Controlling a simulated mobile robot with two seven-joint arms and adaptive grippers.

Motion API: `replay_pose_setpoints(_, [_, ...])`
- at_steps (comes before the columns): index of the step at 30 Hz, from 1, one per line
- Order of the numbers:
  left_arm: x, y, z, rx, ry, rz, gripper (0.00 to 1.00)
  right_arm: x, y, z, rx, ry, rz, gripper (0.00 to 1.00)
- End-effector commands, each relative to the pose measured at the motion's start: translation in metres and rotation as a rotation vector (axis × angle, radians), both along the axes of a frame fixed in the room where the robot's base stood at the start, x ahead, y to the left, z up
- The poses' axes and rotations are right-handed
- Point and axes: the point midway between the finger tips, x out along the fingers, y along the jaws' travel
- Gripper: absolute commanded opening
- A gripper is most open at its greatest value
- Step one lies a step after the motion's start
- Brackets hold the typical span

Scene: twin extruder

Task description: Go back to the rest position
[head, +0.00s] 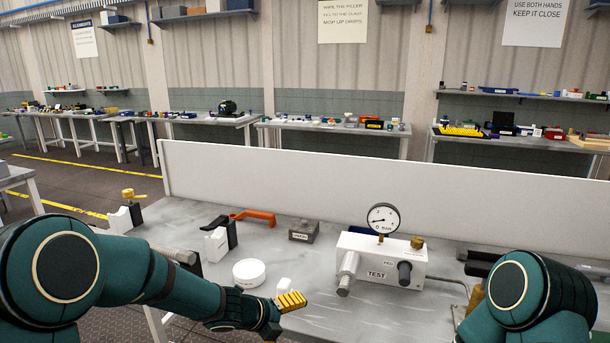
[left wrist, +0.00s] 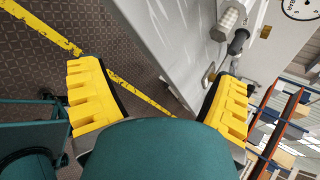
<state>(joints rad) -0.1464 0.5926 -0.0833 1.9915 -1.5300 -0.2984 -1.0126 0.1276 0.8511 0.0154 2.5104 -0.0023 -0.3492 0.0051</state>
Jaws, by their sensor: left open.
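My left arm comes in from the left in the head view. Its gripper (head: 290,302) has yellow ribbed finger pads and is at the front edge of the grey workbench (head: 330,318), near a small white block (head: 284,286). In the left wrist view the two yellow fingers of my left gripper (left wrist: 158,98) stand wide apart with nothing between them. My right arm shows at the lower right of the head view, bent, with its gripper out of view.
A white TEST box (head: 378,272) with a pressure gauge (head: 383,218) stands on the bench. A white round tub (head: 249,272), an orange-handled tool (head: 254,216) and a grey block (head: 303,231) lie left of it. A low white panel (head: 380,185) closes the back.

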Motion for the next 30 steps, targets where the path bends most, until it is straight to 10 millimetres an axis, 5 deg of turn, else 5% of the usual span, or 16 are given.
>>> replay_pose_setpoints(8, [-0.068,0.013,-0.091,-0.392,0.610,0.668,0.90,0.000,0.000,0.000,0.000,0.001,0.001,0.47])
replay_pose_setpoints(15, [-0.150,0.032,-0.159,-0.662,1.102,1.414,0.90,0.000,0.000,0.000,0.000,0.001,0.000,0.47])
replay_pose_setpoints(24, [-0.240,0.052,-0.201,-0.818,1.375,2.187,0.90,0.000,0.000,0.000,0.000,0.001,0.000,0.47])
replay_pose_setpoints(30, [-0.255,0.055,-0.205,-0.837,1.395,2.324,0.90,0.000,0.000,0.000,0.000,0.001,0.000,0.47])
